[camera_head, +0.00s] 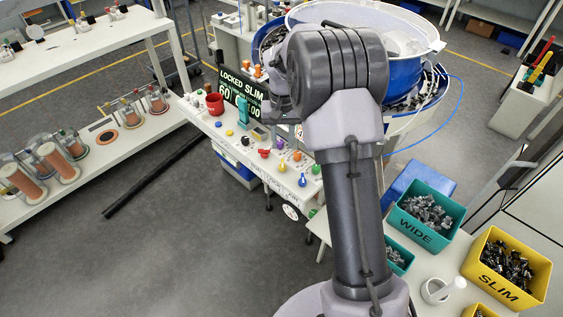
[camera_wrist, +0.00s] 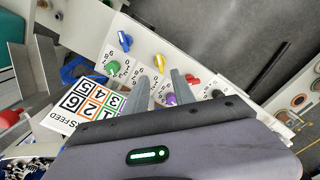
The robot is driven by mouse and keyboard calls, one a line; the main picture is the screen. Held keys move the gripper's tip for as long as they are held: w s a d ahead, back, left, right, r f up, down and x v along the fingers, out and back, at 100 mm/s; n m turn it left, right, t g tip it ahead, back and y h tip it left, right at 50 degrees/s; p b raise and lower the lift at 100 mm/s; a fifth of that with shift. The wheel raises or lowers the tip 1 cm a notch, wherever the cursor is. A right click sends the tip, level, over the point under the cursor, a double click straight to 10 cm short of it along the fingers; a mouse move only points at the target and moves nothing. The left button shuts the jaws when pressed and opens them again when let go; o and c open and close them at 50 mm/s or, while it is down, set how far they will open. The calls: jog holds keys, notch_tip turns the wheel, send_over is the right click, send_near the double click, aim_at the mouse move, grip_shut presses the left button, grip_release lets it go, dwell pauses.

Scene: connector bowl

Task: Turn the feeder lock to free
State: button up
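A dark display (camera_head: 240,92) on the feeder panel reads "LOCKED SLIM" with numbers below. The white sloped panel (camera_head: 270,172) carries several coloured knobs, among them a purple knob (camera_head: 280,144), a yellow knob (camera_head: 282,192), a blue knob (camera_head: 302,180) and a red knob (camera_head: 264,153). I cannot tell which control is the feeder lock. My gripper (camera_wrist: 161,75) shows in the wrist view, its two fingers apart with nothing seen between the tips. The yellow knob (camera_wrist: 159,62) lies just beyond the tips; the purple knob (camera_wrist: 171,99) is beside the right finger.
A large blue and white bowl feeder (camera_head: 405,72) stands behind my arm. A teal WIDE bin (camera_head: 412,236) and a yellow SLIM bin (camera_head: 505,293) hold connectors at right. Open floor lies at left.

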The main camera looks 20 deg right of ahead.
aim_at(283, 163)
notch_tip(283, 163, down, 8)
jog(key=shift+f+b, duration=0.25)
jog(key=shift+b, duration=0.9)
grip_shut()
